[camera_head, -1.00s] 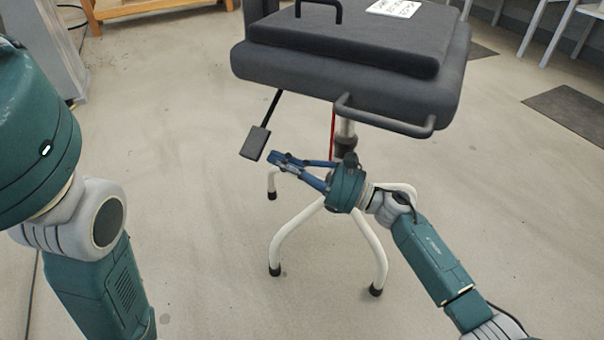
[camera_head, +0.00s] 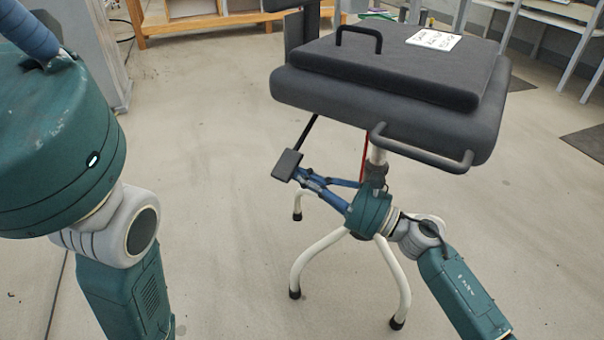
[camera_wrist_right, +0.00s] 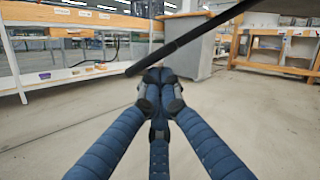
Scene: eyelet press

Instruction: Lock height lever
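The height lever (camera_head: 288,165) is a flat black paddle on a thin dark rod that slopes down and left from under the grey chair seat (camera_head: 390,112). In the right wrist view the lever's dark rod (camera_wrist_right: 190,38) crosses just ahead of and above the fingertips. My right gripper (camera_head: 308,181) has its blue fingers drawn together. Its tips are close beside the paddle, at its lower right; I cannot tell if they touch. In the wrist view the right gripper (camera_wrist_right: 158,86) holds nothing visible. Of my left gripper, only a blue finger (camera_head: 28,28) shows at the upper left.
The chair's column (camera_head: 376,158) and white legs (camera_head: 318,255) stand close to my right gripper. A dark loop handle (camera_head: 425,155) juts from the seat's front. A wooden bench (camera_head: 205,25) is at the back. The floor left of the chair is clear.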

